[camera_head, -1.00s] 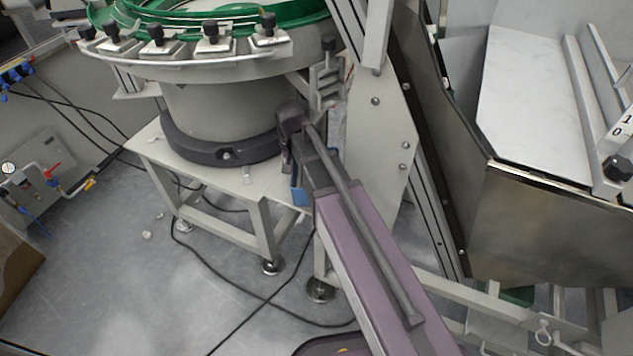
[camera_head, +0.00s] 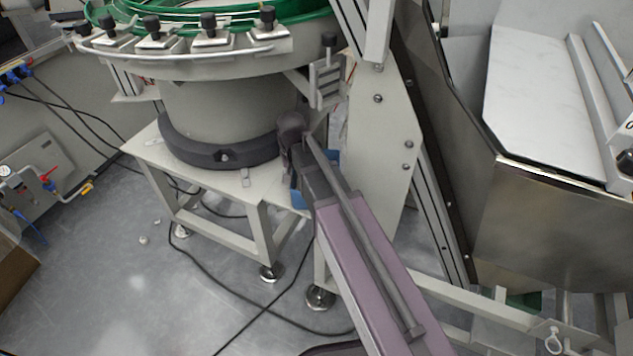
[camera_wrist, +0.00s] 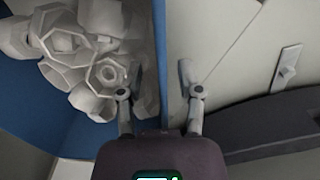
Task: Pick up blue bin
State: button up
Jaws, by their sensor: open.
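The blue bin (camera_wrist: 62,118) fills the left of the wrist view and holds several white hollow caps (camera_wrist: 105,75). In the head view, small blue parts of the bin (camera_head: 297,196) show beside my arm, and the rest is hidden. My gripper (camera_wrist: 159,78) is open. Its two fingers stand on either side of the bin's right wall (camera_wrist: 160,50), one on the inner side near the caps and one on the outer side. I cannot tell whether either finger touches the wall. In the head view my arm hides the fingers.
The bin is on a pale stand (camera_head: 228,187) beside a round feeder (camera_head: 225,110) with a green bowl. A grey upright plate (camera_head: 378,150) rises close to the right of my arm. Black cables (camera_head: 200,275) lie on the floor.

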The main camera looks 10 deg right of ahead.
grip_shut()
jog(key=shift+r, duration=0.2)
dwell(0.3)
jog(key=shift+r+p, duration=1.75)
jog(key=shift+p, duration=0.15)
jog(key=s+a+r+p, duration=0.1)
jog(key=s+a, duration=0.7)
jog(key=s, duration=0.5)
jog(key=shift+s+a, duration=0.2)
jog(key=shift+s, duration=0.1)
jog(key=shift+r, duration=0.1)
